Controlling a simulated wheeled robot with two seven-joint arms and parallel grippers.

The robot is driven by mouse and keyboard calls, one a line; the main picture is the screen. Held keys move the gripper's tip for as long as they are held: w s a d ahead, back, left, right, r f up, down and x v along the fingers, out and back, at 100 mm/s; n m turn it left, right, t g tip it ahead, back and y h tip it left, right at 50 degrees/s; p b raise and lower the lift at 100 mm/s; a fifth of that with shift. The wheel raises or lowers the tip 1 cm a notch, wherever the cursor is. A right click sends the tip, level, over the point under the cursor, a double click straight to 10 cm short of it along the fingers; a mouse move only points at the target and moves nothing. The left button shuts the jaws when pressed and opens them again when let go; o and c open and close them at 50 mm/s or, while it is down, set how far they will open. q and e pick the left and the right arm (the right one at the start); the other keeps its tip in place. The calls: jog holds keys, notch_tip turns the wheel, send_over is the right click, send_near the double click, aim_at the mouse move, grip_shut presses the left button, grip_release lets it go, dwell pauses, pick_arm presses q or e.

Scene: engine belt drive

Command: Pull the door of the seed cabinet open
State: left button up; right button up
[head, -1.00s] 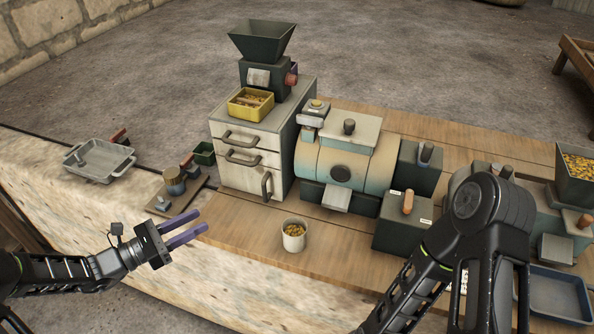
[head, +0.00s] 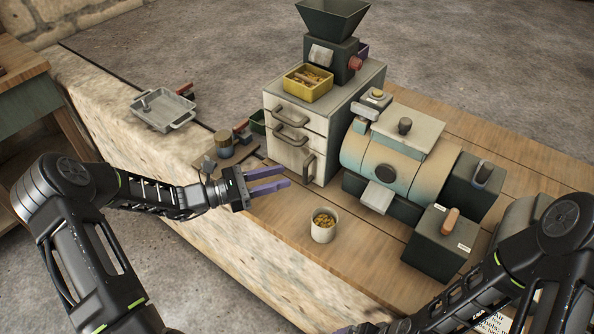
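The seed cabinet (head: 274,104) is a pale box with two drawers with horizontal handles above a low door (head: 290,157). The door has an upright dark handle (head: 309,166) at its right side and looks shut. My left gripper (head: 287,176) is open and empty, its two purple fingers apart and pointing right. Their tips are just left of the door handle in the picture, and no contact shows.
A white cup of seeds (head: 324,225) stands on the bench in front of the cabinet. A yellow tray (head: 308,83) and a grinder with a hopper (head: 332,18) sit on top. A blue-and-tan drum machine (head: 398,160) stands to the right. A grey pan (head: 163,108) lies at left.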

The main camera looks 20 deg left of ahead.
pick_arm(q)
jog(key=x, duration=0.5)
jog(key=shift+w+d+p, duration=0.1)
jog(key=shift+d+p, duration=0.1)
jog(key=shift+p, duration=0.15)
grip_shut()
dwell(1.1)
